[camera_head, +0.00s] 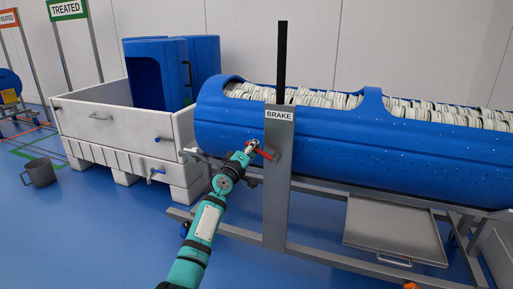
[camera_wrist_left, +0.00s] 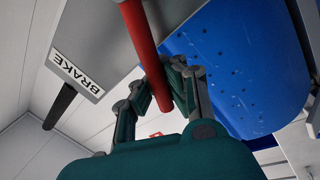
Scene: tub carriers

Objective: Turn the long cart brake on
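The red brake lever (camera_head: 262,154) sticks out to the left from a grey upright post marked BRAKE (camera_head: 278,190) on the long cart. My left gripper (camera_head: 251,146) is at the lever's free end in the head view. In the left wrist view the red lever (camera_wrist_left: 145,45) runs down between the two fingers of my left gripper (camera_wrist_left: 170,75), its end near the palm. The fingers are close on both sides of it. I cannot tell whether they are pressed on it. The right gripper is not in view.
The cart carries a long blue tub (camera_head: 370,140) filled with stacked white items. A grey tray (camera_head: 395,228) hangs under it. A white bin (camera_head: 90,125) with blue tubs stands at the left. A grey bucket (camera_head: 39,172) is on the open blue floor.

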